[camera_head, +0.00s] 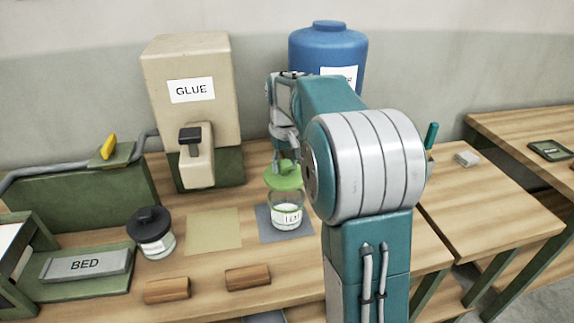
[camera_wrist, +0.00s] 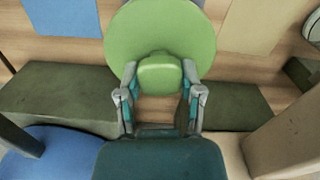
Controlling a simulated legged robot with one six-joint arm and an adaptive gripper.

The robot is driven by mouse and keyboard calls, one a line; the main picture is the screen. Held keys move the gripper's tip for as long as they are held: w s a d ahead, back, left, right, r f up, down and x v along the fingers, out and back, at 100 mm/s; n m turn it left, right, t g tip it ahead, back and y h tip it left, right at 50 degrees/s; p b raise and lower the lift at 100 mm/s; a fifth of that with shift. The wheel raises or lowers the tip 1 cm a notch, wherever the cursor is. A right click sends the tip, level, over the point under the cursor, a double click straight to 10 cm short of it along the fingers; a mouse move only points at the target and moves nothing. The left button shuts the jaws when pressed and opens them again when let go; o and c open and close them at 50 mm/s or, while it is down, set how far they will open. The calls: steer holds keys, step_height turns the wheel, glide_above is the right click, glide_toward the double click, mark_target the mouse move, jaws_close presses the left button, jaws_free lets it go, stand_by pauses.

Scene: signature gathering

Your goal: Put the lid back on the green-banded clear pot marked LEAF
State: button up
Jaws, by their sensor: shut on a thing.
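The clear pot (camera_head: 286,213) with a green band and a white label stands on a blue-grey mat (camera_head: 268,234) in the head view; its label text is too small to read fully. The green lid (camera_head: 283,179) is just above the pot's mouth, slightly tilted in the picture; I cannot tell whether it touches the rim. My gripper (camera_head: 286,164) is shut on the lid's knob. In the wrist view the gripper (camera_wrist: 160,80) has one finger on each side of the green knob, and the lid (camera_wrist: 125,40) hides the pot beneath.
A black-lidded jar (camera_head: 152,240) stands left of a tan mat (camera_head: 212,232). Two wooden blocks (camera_head: 167,290) (camera_head: 247,277) lie in front. The GLUE dispenser (camera_head: 185,125) and a blue tank (camera_head: 327,45) stand behind. The BED fixture (camera_head: 85,265) is at left.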

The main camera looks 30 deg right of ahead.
mark_target(285, 180)
steer(key=shift+d+f, duration=0.15)
steer(key=shift+f, duration=0.45)
steer(key=shift+d+f, duration=0.15)
steer(key=shift+f, duration=0.45)
steer(key=shift+a+f, duration=0.15)
steer(key=shift+f, duration=0.6)
steer(key=shift+a+f, duration=0.1)
steer(key=shift+f, duration=0.65)
steer(key=shift+d+f, duration=0.1)
steer(key=shift+f, duration=0.15)
steer(key=shift+f, duration=0.1)
steer(key=o, duration=1.1)
steer(key=shift+o, duration=0.8)
